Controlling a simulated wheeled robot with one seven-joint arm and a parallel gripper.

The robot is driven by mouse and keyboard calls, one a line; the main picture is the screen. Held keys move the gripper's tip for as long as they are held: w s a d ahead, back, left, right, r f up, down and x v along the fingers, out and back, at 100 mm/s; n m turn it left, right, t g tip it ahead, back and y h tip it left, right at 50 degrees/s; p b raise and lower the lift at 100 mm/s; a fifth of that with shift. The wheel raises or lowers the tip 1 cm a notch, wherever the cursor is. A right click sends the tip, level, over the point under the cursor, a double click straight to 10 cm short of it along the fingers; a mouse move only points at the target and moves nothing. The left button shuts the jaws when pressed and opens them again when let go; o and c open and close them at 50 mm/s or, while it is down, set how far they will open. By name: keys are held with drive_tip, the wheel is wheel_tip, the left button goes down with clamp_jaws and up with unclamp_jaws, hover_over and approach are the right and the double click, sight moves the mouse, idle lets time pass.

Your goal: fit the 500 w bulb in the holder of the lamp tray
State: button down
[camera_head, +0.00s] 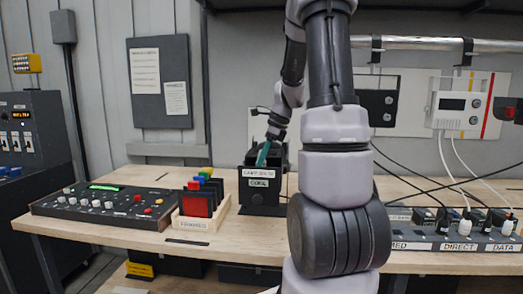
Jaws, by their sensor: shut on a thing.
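A black box (262,195) with white labels stands on the bench left of centre. Its upper label seems to read "LAMP HOUSE" and the lower one perhaps "COOL". My gripper (265,152) points down at the top of this box, at its open-looking upper part. A teal-green piece shows at the fingers, small and partly hidden. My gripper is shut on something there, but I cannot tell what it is. I cannot make out the 500 W bulb, the lamp tray or its holder from this view.
A wooden rack (201,220) labelled "FRAMES" holds several coloured frames left of the black box. A control panel (103,203) with knobs lies farther left. A socket strip (430,239) with plugs and cables runs along the right. My arm hides the bench's middle.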

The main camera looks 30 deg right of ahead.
drive_tip(key=shift+f, duration=2.6)
drive_tip(key=shift+f, duration=1.1)
drive_tip(key=c, duration=0.6)
unclamp_jaws()
drive_tip(key=shift+o, duration=0.2)
drive_tip(key=v, duration=1)
drive_tip(key=shift+r, duration=0.4)
